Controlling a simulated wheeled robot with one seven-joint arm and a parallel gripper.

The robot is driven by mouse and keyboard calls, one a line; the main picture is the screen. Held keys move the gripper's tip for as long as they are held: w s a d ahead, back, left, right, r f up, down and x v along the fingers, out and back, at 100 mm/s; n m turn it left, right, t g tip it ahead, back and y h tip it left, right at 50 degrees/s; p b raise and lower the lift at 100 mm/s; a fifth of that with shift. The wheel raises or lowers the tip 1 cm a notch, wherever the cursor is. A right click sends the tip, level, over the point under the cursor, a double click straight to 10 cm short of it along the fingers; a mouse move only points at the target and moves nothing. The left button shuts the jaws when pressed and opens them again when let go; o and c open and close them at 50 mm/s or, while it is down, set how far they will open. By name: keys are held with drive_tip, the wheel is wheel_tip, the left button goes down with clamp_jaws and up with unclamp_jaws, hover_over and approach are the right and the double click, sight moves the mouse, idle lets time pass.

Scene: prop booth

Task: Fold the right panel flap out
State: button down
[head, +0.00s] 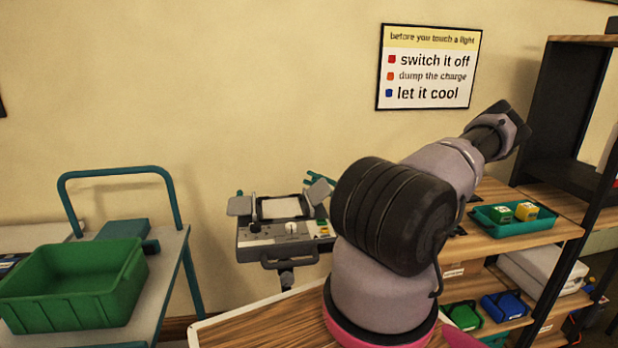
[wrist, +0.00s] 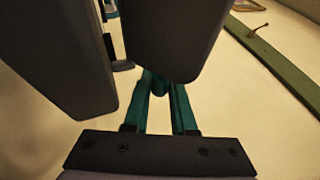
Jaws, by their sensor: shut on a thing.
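The panel light (head: 270,240) stands at the middle of the head view, with a pale lit face. Its left flap (head: 238,206) sticks out to the left. Its right flap (head: 318,191) is tilted up at the right side. My gripper's teal fingers (head: 318,178) show just behind the right flap; my arm hides the rest. In the wrist view, my gripper (wrist: 160,88) is shut on the edge of a dark plate, which I take as the right flap (wrist: 172,35); the plate hides the fingertips. Another dark plate (wrist: 55,50) is at the left.
A teal cart (head: 172,245) with a green crate (head: 75,285) stands at the left. A shelf unit (head: 535,235) with a teal tray (head: 515,228) of small blocks is at the right. A sign (head: 430,68) hangs on the wall.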

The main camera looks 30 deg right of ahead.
drive_tip(key=shift+d+f+m+t+y, duration=0.15)
drive_tip(key=shift+f+m+t+y, duration=0.15)
drive_tip(key=shift+m+t, duration=0.15)
drive_tip(key=shift+t, duration=0.35)
drive_tip(key=c, duration=1)
unclamp_jaws()
drive_tip(key=shift+r, duration=0.1)
